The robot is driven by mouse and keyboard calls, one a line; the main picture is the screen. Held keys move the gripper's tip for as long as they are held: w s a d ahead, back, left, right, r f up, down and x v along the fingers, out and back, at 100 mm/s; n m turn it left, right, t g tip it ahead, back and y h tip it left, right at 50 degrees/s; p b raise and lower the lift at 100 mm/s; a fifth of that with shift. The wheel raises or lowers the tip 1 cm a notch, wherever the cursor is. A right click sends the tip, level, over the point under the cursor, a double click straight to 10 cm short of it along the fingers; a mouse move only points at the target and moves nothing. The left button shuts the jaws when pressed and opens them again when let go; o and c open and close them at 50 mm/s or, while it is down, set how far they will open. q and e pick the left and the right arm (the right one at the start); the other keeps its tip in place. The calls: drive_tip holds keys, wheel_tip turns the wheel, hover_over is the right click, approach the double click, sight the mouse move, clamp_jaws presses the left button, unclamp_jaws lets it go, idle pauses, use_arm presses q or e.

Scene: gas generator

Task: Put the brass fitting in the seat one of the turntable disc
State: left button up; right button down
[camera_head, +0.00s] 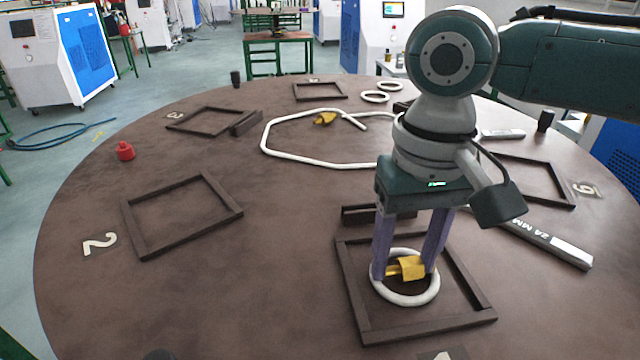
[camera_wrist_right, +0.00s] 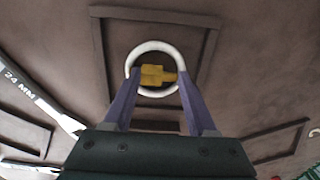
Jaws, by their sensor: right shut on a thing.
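The yellow brass fitting (camera_head: 411,268) lies crosswise between the purple fingertips of my right gripper (camera_head: 404,272), which is shut on it. The fitting also shows in the right wrist view (camera_wrist_right: 156,75), between the finger ends. A white ring (camera_head: 405,299) is around and below the fitting, inside a dark square frame seat (camera_head: 365,318) at the front of the brown turntable disc (camera_head: 250,290). The frame's number is cut off at the bottom edge. Whether the fitting touches the disc cannot be told. My left gripper is not in view.
A second yellow fitting (camera_head: 325,118) lies inside a white tube loop (camera_head: 266,141). Another frame (camera_head: 133,230) is marked 2. The left front is clear.

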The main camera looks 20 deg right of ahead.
sight(403, 263)
drive_tip(key=shift+c, duration=1)
unclamp_jaws()
